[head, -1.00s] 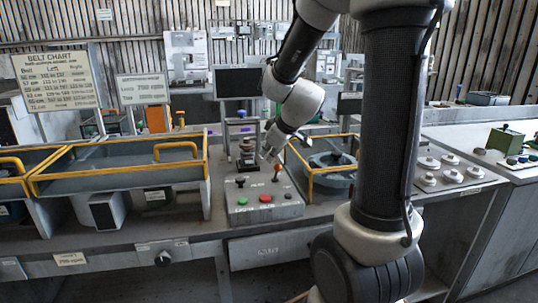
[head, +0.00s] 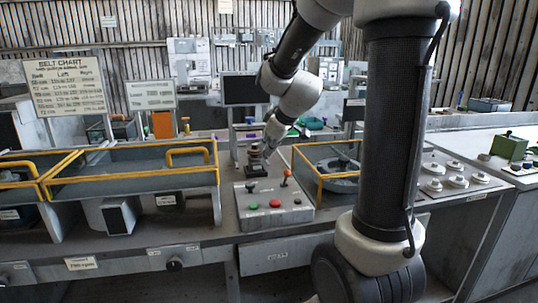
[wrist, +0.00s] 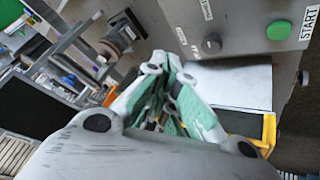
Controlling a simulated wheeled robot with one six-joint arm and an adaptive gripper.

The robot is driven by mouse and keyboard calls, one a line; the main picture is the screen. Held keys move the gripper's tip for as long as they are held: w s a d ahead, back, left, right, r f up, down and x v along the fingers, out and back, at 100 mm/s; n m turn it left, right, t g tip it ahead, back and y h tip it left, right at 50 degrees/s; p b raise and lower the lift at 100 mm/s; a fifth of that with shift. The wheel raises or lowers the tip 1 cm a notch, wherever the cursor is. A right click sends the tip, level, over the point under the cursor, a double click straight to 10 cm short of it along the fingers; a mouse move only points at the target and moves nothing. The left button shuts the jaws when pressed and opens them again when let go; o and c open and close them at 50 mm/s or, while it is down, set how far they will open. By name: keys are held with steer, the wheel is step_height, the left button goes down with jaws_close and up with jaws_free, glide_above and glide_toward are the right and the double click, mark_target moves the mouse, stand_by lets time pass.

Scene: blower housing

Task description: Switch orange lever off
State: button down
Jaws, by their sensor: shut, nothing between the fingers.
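The orange lever (head: 286,177) stands on the right part of the top of a grey control box (head: 272,216) on the bench. Its knob is up, with a slight lean to the right. A black lever (head: 250,187) stands left of it, with a green and a red button in front. My gripper (head: 262,150) is behind and left of the orange lever, apart from it, beside a dark stacked device (head: 256,164). In the wrist view my gripper (wrist: 165,95) is shut and empty, its green-padded fingers together. I cannot make out the orange lever there.
A yellow-railed tray (head: 130,180) lies left of the box. A yellow-railed bay with a round housing (head: 340,180) lies right. A monitor (head: 244,88) stands behind. The wrist view shows a panel with a green START button (wrist: 278,30) and a dark knob (wrist: 212,43).

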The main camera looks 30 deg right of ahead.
steer(key=s+r, duration=0.4)
steer(key=s, duration=0.5)
steer(key=s+a+m+g, duration=0.2)
steer(key=s+m, duration=0.4)
steer(key=s, duration=1.2)
steer(key=shift+g+h, duration=0.4)
steer(key=shift+g, duration=0.2)
